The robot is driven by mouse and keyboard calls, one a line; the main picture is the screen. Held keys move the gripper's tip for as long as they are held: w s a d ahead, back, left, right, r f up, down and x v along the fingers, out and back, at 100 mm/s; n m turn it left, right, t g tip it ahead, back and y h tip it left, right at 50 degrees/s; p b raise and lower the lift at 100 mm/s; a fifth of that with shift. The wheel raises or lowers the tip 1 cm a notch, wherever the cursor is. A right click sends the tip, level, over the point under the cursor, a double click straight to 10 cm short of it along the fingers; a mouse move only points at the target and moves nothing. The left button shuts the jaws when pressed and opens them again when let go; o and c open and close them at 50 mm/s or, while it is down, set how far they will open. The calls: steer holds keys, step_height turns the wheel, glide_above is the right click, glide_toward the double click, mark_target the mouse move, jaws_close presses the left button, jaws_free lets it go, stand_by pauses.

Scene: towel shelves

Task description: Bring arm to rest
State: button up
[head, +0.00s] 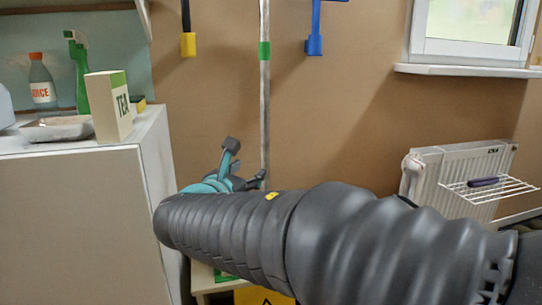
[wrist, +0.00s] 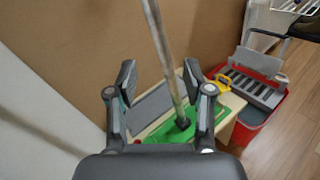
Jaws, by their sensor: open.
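My arm reaches across the head view from lower right to left. My gripper (head: 238,168) is beyond the far end of the arm, partly hidden by it. In the wrist view my gripper (wrist: 160,78) has its two fingers spread apart, with nothing held. A metal pole (head: 264,95) with a green clip stands against the brown wall. In the wrist view the pole (wrist: 160,40) shows between the fingers and ends at a green base. I cannot tell how far beyond the fingertips it is.
A white cabinet (head: 75,225) at left carries a tea box (head: 110,107), bottles and a tray. A radiator (head: 455,175) with a wire rack is at right. A red bucket (wrist: 252,118) and a pale low surface (wrist: 228,104) lie below the gripper. Wooden floor (wrist: 285,125) is clear at right.

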steer(key=s+d+f+m+g+y+p, duration=0.1)
steer(key=s+d+f+m+g, duration=0.4)
steer(key=s+f+m, duration=0.15)
steer(key=s+d+f+m+g+p, duration=0.1)
steer(key=s+d+f+m+g, duration=0.35)
steer(key=f+m, duration=0.3)
steer(key=s+d+r+m+y+p, duration=0.2)
steer(key=s+d+r+m+p, duration=0.1)
steer(key=s+d+m, duration=0.3)
steer(key=s+d+r+m+g+y+p, duration=0.1)
steer(key=s+d+r+m+y+p, duration=0.1)
steer(key=s+d+m+p, duration=0.2)
steer(key=s+d+m, duration=0.3)
steer(key=s+m, duration=0.2)
steer(key=shift+d+r+m+p, duration=0.2)
steer(key=shift+r+m+p, duration=0.1)
steer(key=shift+r+m, duration=0.1)
steer(key=shift+s, duration=0.1)
